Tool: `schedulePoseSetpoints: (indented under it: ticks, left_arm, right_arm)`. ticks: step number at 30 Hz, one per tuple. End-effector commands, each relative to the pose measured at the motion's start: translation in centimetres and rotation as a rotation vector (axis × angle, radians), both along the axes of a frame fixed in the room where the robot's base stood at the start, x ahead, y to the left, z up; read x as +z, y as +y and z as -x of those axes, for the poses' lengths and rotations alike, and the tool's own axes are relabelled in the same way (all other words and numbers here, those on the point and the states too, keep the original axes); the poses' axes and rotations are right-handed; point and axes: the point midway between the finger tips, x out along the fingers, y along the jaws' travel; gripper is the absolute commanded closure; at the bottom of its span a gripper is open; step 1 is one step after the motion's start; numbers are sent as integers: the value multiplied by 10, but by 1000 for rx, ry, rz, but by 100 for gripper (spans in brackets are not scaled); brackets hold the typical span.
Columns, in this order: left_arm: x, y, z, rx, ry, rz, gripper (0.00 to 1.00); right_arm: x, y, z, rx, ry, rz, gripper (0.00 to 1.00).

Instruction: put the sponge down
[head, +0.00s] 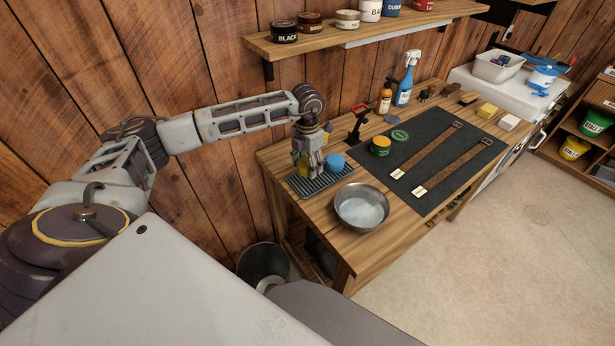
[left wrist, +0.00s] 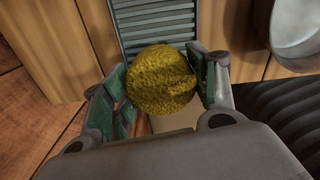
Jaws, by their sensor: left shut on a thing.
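My left gripper (head: 312,168) is over the dark ridged tray (head: 318,187) at the left end of the wooden bench. In the left wrist view, its two fingers (left wrist: 163,88) are shut on a rounded, rough yellow sponge (left wrist: 162,79). The ridged tray (left wrist: 150,17) shows beyond the sponge. In the head view the fingers largely hide the sponge, and I cannot tell whether it touches the tray. A small blue round thing (head: 335,162) shows right beside the gripper. My right gripper is not in view.
A metal bowl (head: 362,207) stands close to the tray. A red-topped black stand (head: 357,122) and a blue spray bottle (head: 406,78) are behind. A bucket (head: 263,264) is below.

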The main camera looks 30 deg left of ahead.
Motion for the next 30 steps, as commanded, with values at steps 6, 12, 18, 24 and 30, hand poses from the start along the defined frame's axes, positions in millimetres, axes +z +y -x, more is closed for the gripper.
schedulePoseSetpoints:
  ticks: [6,12,18,24,30]
  left_arm:
    - [0,0,0,0,0,0,54]
    - [-2,0,0,0,0,0,54]
    - [-17,0,0,0,0,1,54]
    - [-38,0,0,-1,1,1,54]
    - [-49,0,0,0,0,1,54]
  right_arm:
    - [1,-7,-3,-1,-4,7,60]
    - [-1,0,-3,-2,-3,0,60]
    - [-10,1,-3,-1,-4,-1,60]
    - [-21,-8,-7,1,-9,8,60]
    - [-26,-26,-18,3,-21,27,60]
